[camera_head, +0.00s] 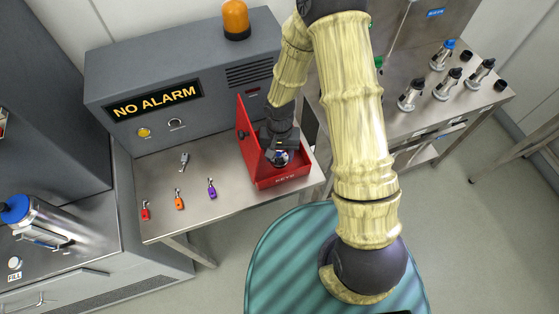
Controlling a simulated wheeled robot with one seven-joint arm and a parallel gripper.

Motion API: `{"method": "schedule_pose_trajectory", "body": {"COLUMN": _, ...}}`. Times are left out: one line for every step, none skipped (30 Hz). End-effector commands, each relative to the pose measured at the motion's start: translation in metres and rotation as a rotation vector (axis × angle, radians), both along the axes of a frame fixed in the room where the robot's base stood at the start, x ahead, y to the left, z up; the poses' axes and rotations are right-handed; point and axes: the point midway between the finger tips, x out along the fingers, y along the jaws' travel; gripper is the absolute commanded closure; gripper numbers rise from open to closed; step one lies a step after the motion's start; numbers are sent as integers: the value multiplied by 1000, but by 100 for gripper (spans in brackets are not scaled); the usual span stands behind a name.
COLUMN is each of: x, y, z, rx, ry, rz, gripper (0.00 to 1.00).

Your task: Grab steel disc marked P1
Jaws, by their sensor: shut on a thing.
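My gripper (280,152) reaches down into an open red box (284,181) with "KEYS" on its front. It is shut on a small, pale, round thing (281,158) that looks like the steel disc. The thing is low inside the box, and the fingers hide much of it. I cannot read a P1 mark on it. I cannot tell whether it still touches the box floor.
A red, an orange and a purple padlock (211,188) and a small metal key-like piece (184,160) lie left of the box. The box's raised lid (248,129) stands at its left. Several steel flasks (411,95) stand on the right bench.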

Motion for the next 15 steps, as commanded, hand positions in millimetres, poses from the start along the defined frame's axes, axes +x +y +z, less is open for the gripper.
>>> {"method": "schedule_pose_trajectory", "body": {"x": 2, "y": 0, "z": 10, "rx": 1, "ry": -6, "rz": -2, "gripper": 82}}
{"method": "schedule_pose_trajectory", "body": {"x": 2, "y": 0, "z": 17, "rx": 2, "ry": -7, "rz": -2, "gripper": 82}}
{"method": "schedule_pose_trajectory", "body": {"x": 2, "y": 0, "z": 25, "rx": 2, "ry": -6, "rz": -2, "gripper": 82}}
{"method": "schedule_pose_trajectory", "body": {"x": 2, "y": 0, "z": 32, "rx": 1, "ry": -7, "rz": -1, "gripper": 82}}
{"method": "schedule_pose_trajectory", "body": {"x": 2, "y": 0, "z": 38, "rx": 2, "ry": -7, "rz": -3, "gripper": 82}}
{"method": "schedule_pose_trajectory", "body": {"x": 2, "y": 0, "z": 47, "rx": 1, "ry": -7, "rz": -1, "gripper": 82}}
{"method": "schedule_pose_trajectory", "body": {"x": 1, "y": 0, "z": 54, "rx": 2, "ry": -6, "rz": -2, "gripper": 82}}
{"method": "schedule_pose_trajectory", "body": {"x": 2, "y": 0, "z": 60, "rx": 2, "ry": -8, "rz": -2, "gripper": 82}}
{"method": "schedule_pose_trajectory", "body": {"x": 2, "y": 0, "z": 69, "rx": 1, "ry": -8, "rz": -2, "gripper": 82}}
{"method": "schedule_pose_trajectory", "body": {"x": 1, "y": 0, "z": 76, "rx": 1, "ry": -7, "rz": -2, "gripper": 82}}
{"method": "schedule_pose_trajectory", "body": {"x": 2, "y": 0, "z": 82, "rx": 1, "ry": -7, "rz": -2, "gripper": 82}}
{"method": "schedule_pose_trajectory", "body": {"x": 2, "y": 0, "z": 90, "rx": 0, "ry": -7, "rz": -2, "gripper": 82}}
{"method": "schedule_pose_trajectory", "body": {"x": 1, "y": 0, "z": 95, "rx": 0, "ry": -6, "rz": -1, "gripper": 82}}
{"method": "schedule_pose_trajectory", "body": {"x": 1, "y": 0, "z": 100, "rx": 1, "ry": -5, "rz": -1, "gripper": 82}}
{"method": "schedule_pose_trajectory", "body": {"x": 1, "y": 0, "z": 106, "rx": 0, "ry": -4, "rz": -2, "gripper": 82}}
